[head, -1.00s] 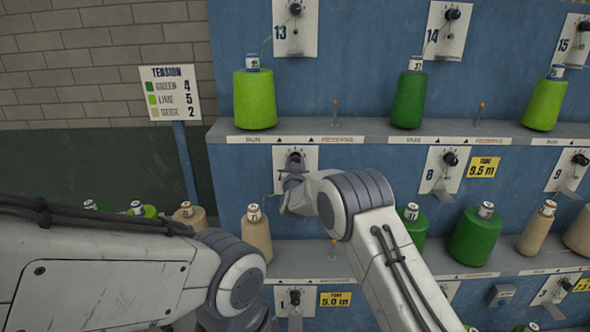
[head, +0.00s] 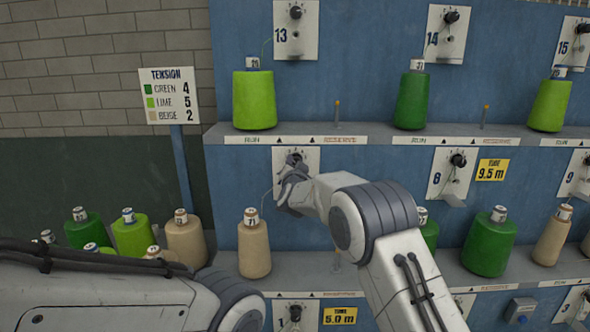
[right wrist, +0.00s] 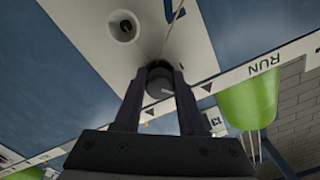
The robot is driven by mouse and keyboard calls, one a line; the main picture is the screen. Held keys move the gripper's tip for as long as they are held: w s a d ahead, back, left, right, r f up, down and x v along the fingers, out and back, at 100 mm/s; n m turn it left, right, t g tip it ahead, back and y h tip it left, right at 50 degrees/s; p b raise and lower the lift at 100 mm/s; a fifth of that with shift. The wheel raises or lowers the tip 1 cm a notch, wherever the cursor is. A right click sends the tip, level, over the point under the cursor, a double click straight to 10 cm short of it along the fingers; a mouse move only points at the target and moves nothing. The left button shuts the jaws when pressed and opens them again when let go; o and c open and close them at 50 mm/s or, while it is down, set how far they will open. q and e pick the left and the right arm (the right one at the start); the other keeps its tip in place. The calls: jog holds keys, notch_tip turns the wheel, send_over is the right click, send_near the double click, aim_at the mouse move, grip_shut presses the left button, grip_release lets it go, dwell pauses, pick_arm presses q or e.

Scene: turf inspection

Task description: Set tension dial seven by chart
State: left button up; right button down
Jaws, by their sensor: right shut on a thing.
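The tension chart (head: 170,96) stands on a blue post at the left and reads GREEN 4, LIME 5, BEIGE 2. Dial seven's white plate (head: 312,160) is on the blue panel, partly covered by my right gripper (head: 293,170). In the right wrist view, the gripper's two fingers are shut on the dark dial knob (right wrist: 160,80). The pointer's setting cannot be read. A beige cone (head: 254,248) stands on the shelf below dial seven, to the left. My left arm crosses the lower left of the head view; its gripper is out of view.
A shelf edge labelled RUN and RESERVE (head: 296,140) runs just above dial seven. A lime cone (head: 254,98) and a green cone (head: 411,98) stand on it. Several green, lime and beige cones (head: 131,235) stand at the lower left. Dial eight (head: 457,160) is to the right.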

dwell(0.3)
jog(key=shift+c, duration=2.4)
grip_release()
jog(key=s+b, duration=0.4)
jog(key=s, duration=0.6)
jog(key=shift+s, duration=0.25)
jog(key=shift+d, duration=0.1)
